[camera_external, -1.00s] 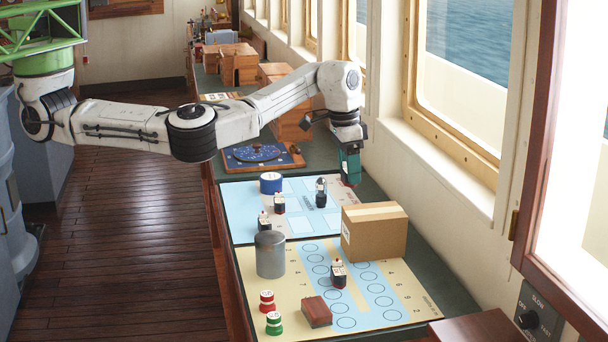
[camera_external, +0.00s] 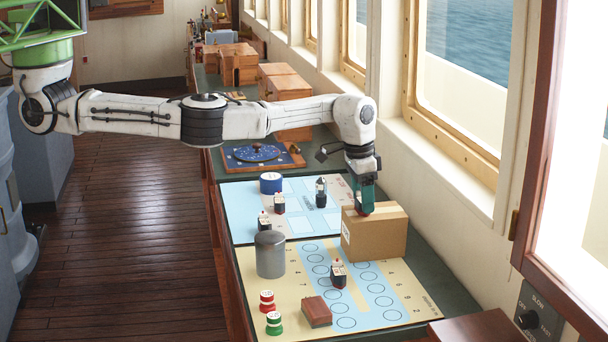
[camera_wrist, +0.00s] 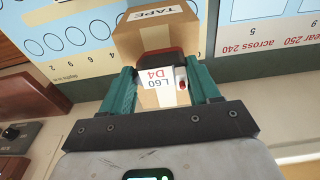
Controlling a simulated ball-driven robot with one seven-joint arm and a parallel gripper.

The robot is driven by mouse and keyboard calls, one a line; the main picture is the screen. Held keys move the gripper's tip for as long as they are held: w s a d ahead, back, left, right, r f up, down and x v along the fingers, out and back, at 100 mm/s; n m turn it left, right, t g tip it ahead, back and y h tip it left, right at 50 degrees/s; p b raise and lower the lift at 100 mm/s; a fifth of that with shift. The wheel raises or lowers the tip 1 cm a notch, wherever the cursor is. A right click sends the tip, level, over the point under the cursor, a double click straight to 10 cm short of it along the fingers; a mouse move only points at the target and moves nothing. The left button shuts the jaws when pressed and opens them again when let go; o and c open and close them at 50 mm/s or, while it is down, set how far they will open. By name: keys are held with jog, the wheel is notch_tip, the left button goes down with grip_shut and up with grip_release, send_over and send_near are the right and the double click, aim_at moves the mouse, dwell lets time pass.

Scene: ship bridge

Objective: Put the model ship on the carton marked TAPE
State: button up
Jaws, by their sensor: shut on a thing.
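The carton marked TAPE (camera_external: 375,238) is a brown box on the game board by the window. In the wrist view its top with the word TAPE (camera_wrist: 155,22) shows beyond my fingertips. My gripper (camera_external: 365,212) is over the carton's rear left top, fingers pointing down. In the wrist view my gripper (camera_wrist: 160,82) is shut on the model ship (camera_wrist: 160,88), with a white L60 D4 label, a dark red end and a small red-and-white part. The ship is mostly hidden in the external view. I cannot tell whether it touches the carton.
A grey cylinder (camera_external: 270,254) stands left of the carton. Small ships stand on the boards, one in front (camera_external: 338,275). A reddish-brown block (camera_external: 317,312), red (camera_external: 267,301) and green (camera_external: 274,323) stacks and a blue roll (camera_external: 271,182) are nearby. The window wall is close on the right.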

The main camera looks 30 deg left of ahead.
aim_at(357, 205)
jog(key=shift+f, duration=0.1)
jog(key=o, duration=1)
jog(key=shift+o, duration=0.2)
notch_tip(357, 205, up, 12)
jog(key=a+b, duration=0.1)
jog(key=b, duration=0.1)
jog(key=shift+s, duration=0.45)
